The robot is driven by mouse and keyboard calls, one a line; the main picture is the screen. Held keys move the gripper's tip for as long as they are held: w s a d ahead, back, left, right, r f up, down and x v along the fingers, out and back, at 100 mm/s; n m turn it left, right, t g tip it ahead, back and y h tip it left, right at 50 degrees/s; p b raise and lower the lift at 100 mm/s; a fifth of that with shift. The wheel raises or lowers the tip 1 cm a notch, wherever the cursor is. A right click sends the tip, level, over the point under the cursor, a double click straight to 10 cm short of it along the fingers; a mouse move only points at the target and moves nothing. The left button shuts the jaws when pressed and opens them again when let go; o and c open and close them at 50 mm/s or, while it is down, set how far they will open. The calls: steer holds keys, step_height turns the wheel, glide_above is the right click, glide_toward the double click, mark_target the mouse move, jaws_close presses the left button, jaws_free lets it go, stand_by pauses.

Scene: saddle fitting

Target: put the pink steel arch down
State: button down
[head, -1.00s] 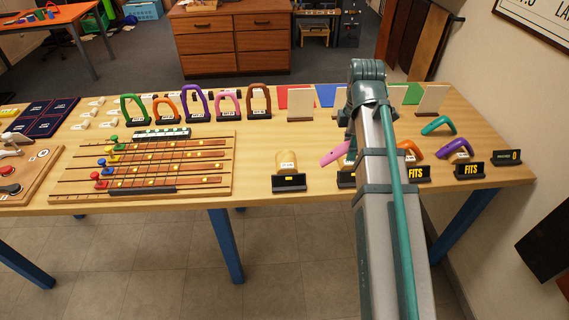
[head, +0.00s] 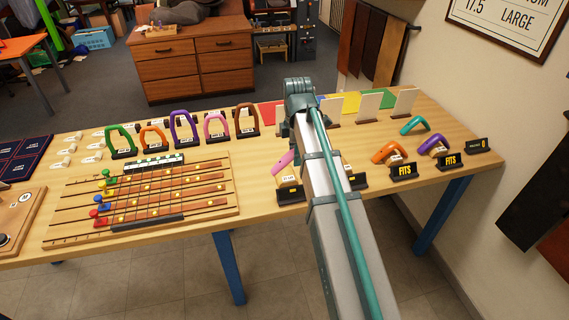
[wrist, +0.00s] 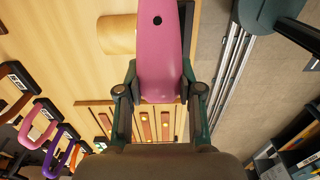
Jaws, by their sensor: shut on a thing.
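The pink steel arch (wrist: 160,45) is held between the two fingers of my gripper (wrist: 160,92). In the head view one end of the arch (head: 283,163) shows at the left of my arm, which hides the rest of it and the gripper. The arch overlaps the top of a pale wooden form (head: 292,180) with a black label stand. I cannot tell whether they touch. In the wrist view a rounded wooden block (wrist: 116,35) is just left of the arch.
To the right, an orange arch (head: 388,152) and a purple arch (head: 432,144) sit behind FITS signs. A teal arch (head: 415,124) lies behind them. A row of upright labelled arches (head: 187,127) stands at the back left. A slatted board (head: 150,200) fills the left front.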

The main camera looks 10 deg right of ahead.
steer(key=p, duration=0.2)
glide_above(286, 172)
step_height(286, 172, down, 6)
steer(key=shift+f, duration=0.15)
steer(key=shift+f+p, duration=0.4)
steer(key=shift+f, duration=1.3)
steer(key=shift+f, duration=0.15)
steer(key=c, duration=0.7)
jaws_free()
steer(key=shift+c, duration=0.2)
step_height(286, 172, up, 12)
steer(key=b, duration=0.2)
steer(key=shift+r+b, duration=0.2)
steer(key=shift+b, duration=0.2)
